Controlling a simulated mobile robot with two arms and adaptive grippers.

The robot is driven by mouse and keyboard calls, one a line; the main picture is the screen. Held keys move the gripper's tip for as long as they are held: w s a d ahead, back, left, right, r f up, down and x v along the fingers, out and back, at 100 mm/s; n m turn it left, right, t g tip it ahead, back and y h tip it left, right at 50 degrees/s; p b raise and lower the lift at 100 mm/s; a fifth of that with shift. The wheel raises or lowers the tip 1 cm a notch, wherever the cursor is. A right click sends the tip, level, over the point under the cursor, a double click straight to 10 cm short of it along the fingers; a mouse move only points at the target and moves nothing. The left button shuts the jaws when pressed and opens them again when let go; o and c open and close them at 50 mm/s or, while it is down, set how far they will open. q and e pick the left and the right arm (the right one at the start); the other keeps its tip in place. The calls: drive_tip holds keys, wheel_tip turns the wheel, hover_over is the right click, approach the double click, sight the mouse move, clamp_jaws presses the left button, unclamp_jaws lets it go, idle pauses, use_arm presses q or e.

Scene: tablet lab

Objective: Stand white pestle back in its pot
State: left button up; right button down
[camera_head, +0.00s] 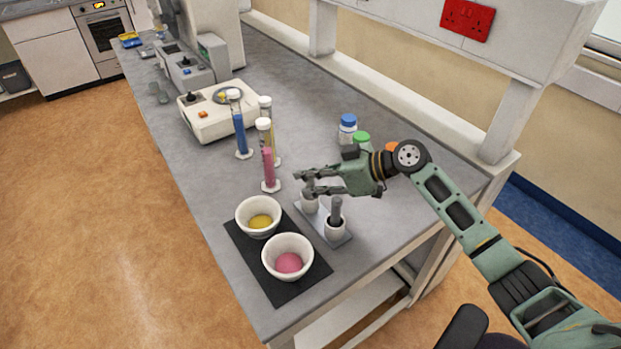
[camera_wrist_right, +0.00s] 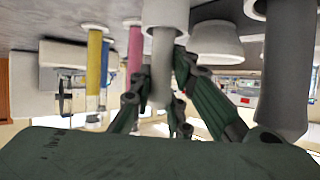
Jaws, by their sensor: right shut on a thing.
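My right gripper (camera_head: 312,183) is over the far pot (camera_head: 310,204) on a small grey tray (camera_head: 342,242). In the right wrist view, which is upside down, its fingers are shut on the white pestle (camera_wrist_right: 162,62). The pestle looks upright, in line with the far pot (camera_wrist_right: 165,12), its lower end at the pot's mouth. I cannot tell how deep it sits. In the head view the fingers mostly hide the pestle. A dark grey pestle (camera_head: 337,209) stands in the near pot (camera_head: 335,232). My left gripper is out of view.
White bowls with yellow (camera_head: 258,230) and pink powder (camera_head: 268,257) stand on a black mat (camera_head: 283,291). Cylinders with blue (camera_head: 239,135) and pink liquid (camera_head: 268,168) stand behind. Blue-capped (camera_head: 347,130) and green-capped (camera_head: 361,138) bottles stand near my forearm.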

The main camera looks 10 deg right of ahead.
drive_tip(key=shift+b, duration=0.4)
idle(0.5)
drive_tip(key=c, duration=1.6)
unclamp_jaws()
drive_tip(key=shift+o, duration=0.2)
drive_tip(key=shift+f, duration=0.1)
drive_tip(key=shift+d, duration=0.1)
drive_tip(key=v, duration=1.2)
